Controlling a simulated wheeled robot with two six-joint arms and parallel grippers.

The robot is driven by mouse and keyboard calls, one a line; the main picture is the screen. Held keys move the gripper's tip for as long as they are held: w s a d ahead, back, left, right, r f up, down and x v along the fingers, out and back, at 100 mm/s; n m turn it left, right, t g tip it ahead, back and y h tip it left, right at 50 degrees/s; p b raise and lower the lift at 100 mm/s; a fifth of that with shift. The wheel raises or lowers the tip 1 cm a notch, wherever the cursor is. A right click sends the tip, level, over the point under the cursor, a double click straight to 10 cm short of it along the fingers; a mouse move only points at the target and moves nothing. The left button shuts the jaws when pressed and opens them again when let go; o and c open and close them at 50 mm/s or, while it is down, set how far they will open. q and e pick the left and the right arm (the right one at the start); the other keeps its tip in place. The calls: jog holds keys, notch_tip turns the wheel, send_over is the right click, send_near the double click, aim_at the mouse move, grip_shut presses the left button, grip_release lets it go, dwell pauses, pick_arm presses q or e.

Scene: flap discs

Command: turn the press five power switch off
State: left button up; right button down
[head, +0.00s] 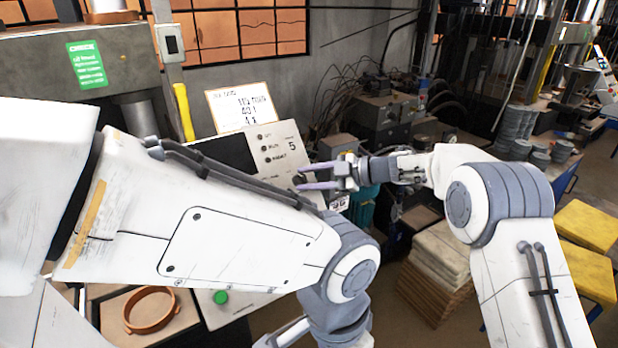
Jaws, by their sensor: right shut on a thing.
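The press five control panel (285,141) is a pale box marked "5", with a column of small dark buttons or lamps and a dark screen on its left. The power switch (298,179) is a small dark knob low on the panel's right side, partly hidden by the fingers. My right gripper (300,177), with purple fingers, reaches in from the right and is shut on the switch. Which way the switch is turned cannot be told.
A handwritten sign (240,107) stands above the panel. A brown ring (150,310) lies in a tray at lower left, near a green button (221,297). Stacked boards (437,265) and yellow stools (585,228) stand at right. Grey disc stacks (515,125) stand behind.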

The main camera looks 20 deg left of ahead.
jog(key=shift+s, duration=0.1)
jog(key=shift+c, duration=2.3)
grip_release()
jog(key=shift+d, duration=0.35)
jog(key=b+v, duration=0.4)
jog(key=v, duration=0.5)
jog(key=shift+d+r, duration=0.2)
jog(key=shift+d, duration=0.1)
